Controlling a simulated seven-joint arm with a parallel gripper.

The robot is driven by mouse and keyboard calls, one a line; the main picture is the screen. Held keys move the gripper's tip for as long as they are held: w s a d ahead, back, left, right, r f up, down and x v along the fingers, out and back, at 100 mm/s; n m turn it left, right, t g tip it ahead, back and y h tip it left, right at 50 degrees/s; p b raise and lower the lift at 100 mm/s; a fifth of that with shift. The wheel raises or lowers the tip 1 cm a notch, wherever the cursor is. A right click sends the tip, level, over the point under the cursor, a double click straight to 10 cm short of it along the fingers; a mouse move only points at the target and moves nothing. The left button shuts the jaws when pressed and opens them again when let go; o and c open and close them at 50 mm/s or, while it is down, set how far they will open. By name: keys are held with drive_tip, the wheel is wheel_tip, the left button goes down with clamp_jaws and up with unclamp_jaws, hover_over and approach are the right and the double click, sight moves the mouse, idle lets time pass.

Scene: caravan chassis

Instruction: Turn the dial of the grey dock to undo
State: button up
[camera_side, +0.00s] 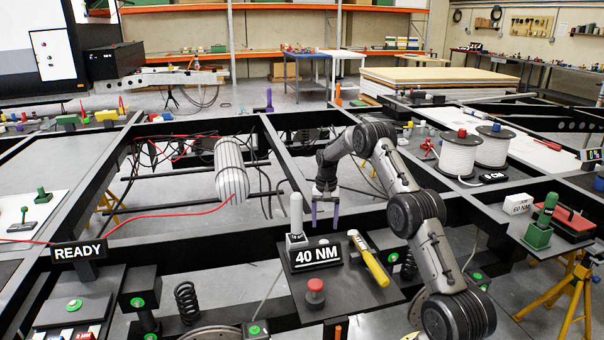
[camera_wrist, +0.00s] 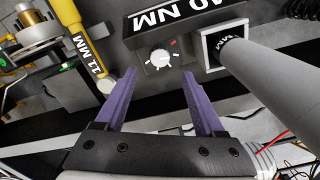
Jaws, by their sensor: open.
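The grey dock (camera_side: 297,243) stands beside the black 40 NM sign (camera_side: 316,256) on a dark plate, with a grey cylindrical tool (camera_side: 297,213) upright in it. In the wrist view the dock's pale square socket (camera_wrist: 212,50) surrounds the tool's end (camera_wrist: 265,75). A white dial (camera_wrist: 160,57) with tick marks and a small red mark sits on the dark face left of the socket. My gripper (camera_side: 325,214) is above the plate's back edge, right of the dock. In the wrist view my gripper (camera_wrist: 159,74) has its purple fingers apart, empty, with the dial in line between their tips.
A yellow-handled 11 MM tool (camera_side: 370,262) and a red-capped cylinder (camera_side: 315,291) are on the same plate. A green dock (camera_side: 537,236) stands far right. Black frame rails and red cables (camera_side: 150,213) lie around; a striped roll (camera_side: 231,170) is at left.

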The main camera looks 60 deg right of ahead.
drive_tip(key=w+a+r+n+t+h, duration=0.2)
drive_tip(key=w+r+n+t, duration=0.15)
drive_tip(key=r, duration=1.05)
drive_tip(key=a+r+n, duration=0.1)
drive_tip(key=a+r, duration=0.5)
drive_tip(key=a, duration=0.1)
drive_tip(key=shift+s+a+r, duration=0.2)
drive_tip(key=shift+a+r, duration=0.1)
drive_tip(key=shift+a, duration=0.05)
drive_tip(key=shift+g, duration=0.25)
drive_tip(key=shift+r, duration=0.25)
drive_tip(key=c, duration=0.3)
wheel_tip(320, 180, up, 4)
drive_tip(key=m+g+y, duration=0.2)
drive_tip(key=m+g, duration=0.1)
drive_tip(key=m, duration=0.2)
hover_over(324, 242)
wheel_tip(324, 242, down, 33)
drive_tip(key=shift+a+r, duration=0.1)
